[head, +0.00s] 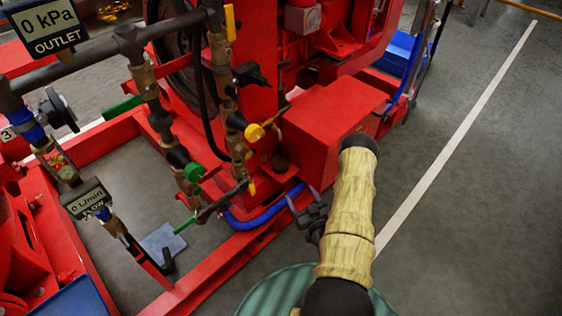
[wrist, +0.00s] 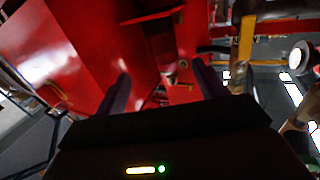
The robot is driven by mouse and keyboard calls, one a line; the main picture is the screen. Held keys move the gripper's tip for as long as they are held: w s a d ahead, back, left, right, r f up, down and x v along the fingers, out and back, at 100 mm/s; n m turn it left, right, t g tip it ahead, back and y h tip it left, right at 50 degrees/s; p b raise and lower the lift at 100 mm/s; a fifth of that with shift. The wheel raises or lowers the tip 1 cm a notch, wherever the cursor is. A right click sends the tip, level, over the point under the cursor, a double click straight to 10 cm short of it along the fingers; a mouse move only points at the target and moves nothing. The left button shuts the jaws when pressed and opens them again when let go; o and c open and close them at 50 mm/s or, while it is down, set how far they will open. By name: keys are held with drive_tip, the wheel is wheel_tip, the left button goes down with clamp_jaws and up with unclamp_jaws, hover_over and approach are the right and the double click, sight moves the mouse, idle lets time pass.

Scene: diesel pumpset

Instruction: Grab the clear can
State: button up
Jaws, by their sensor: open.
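I cannot make out a clear can for certain in either view. My gripper (head: 306,203) is in front of the red box on the machine, low beside the blue hose, partly hidden by my arm. In the wrist view my gripper (wrist: 161,70) is open, its two dark fingers apart with nothing held between them. A small brownish cylindrical piece (wrist: 163,45) shows beyond and between the fingertips, against red metal. A similar brownish piece (head: 281,157) sits at the left side of the red box in the head view. I cannot tell whether either is the can.
The red box (head: 330,125) stands close beyond my gripper. A blue hose (head: 262,218) runs along the red base frame (head: 235,252). Valves and pipes, including a yellow handle (head: 254,132), stand to the left. Grey floor (head: 470,200) is clear on the right.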

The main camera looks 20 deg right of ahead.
sight(284, 167)
drive_tip(key=w+b, duration=0.2)
drive_tip(key=w, duration=0.3)
drive_tip(key=w+b, duration=0.3)
drive_tip(key=w, duration=0.3)
drive_tip(key=shift+w+d+f, duration=0.1)
drive_tip(key=shift+d, duration=0.1)
drive_tip(key=shift+w, duration=0.2)
drive_tip(key=shift+w, duration=0.1)
drive_tip(key=shift+w+b, duration=0.2)
drive_tip(key=shift+b, duration=0.25)
drive_tip(key=w+b, duration=0.3)
drive_tip(key=w, duration=0.1)
drive_tip(key=shift+d+f, duration=0.15)
drive_tip(key=shift+f, duration=0.1)
drive_tip(key=shift+w+r, duration=0.15)
drive_tip(key=shift+w, duration=0.15)
